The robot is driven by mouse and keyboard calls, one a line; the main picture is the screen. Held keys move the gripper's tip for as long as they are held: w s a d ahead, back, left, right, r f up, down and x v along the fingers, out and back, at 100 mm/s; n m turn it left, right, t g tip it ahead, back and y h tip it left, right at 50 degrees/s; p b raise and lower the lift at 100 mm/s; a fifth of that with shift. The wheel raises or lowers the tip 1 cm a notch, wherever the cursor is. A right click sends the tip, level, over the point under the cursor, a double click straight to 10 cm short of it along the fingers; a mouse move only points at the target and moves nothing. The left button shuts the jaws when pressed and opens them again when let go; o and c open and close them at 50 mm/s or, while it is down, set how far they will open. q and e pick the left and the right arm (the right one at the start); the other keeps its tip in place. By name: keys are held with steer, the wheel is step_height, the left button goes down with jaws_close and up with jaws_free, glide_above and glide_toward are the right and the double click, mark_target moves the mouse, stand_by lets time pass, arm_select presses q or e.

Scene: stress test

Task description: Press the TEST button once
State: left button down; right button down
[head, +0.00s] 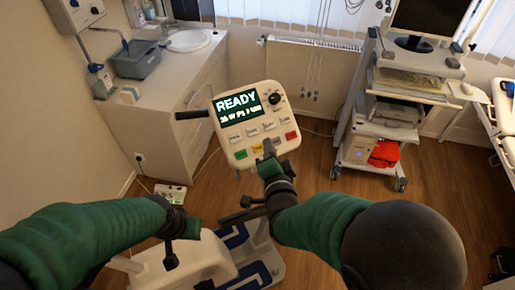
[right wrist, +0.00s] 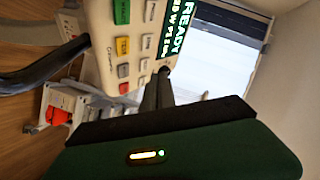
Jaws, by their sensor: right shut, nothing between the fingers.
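The control panel (head: 262,104) is a pale console with a lit screen (head: 238,104) that reads READY. Below the screen is a row of grey buttons, then a green button (head: 240,154), a yellow button (head: 257,149), a grey one and a red button (head: 291,135). The right wrist view shows the fingers (right wrist: 160,85) beside the panel (right wrist: 105,30). My left gripper (head: 171,250) is low at left, its fingers unclear.
A black handle (head: 192,115) sticks out left of the panel. A white base unit with blue parts (head: 238,270) stands below. A sink counter (head: 165,75) is at left, and an equipment cart (head: 385,110) with a red item (head: 384,153) at right. Open wooden floor lies between.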

mark_target(262, 150)
steer(key=shift+w+a+f+b, duration=0.35)
steer(key=shift+w+f+b, duration=0.4)
steer(key=shift+f, duration=0.25)
steer(key=shift+w+a+f+b, duration=0.35)
steer(key=shift+w+f+b, duration=0.35)
steer(key=shift+f, duration=0.35)
steer(key=shift+w+a+f+b, duration=0.35)
steer(key=shift+w+f+b, duration=0.35)
steer(key=shift+f, duration=0.3)
steer(key=shift+d, duration=0.3)
steer(key=shift+a, duration=0.2)
steer(key=shift+d, duration=0.1)
steer(key=shift+f, duration=0.1)
steer(key=shift+w+f+b, duration=0.1)
steer(key=shift+f+b, duration=0.05)
steer(key=shift+b, duration=0.4)
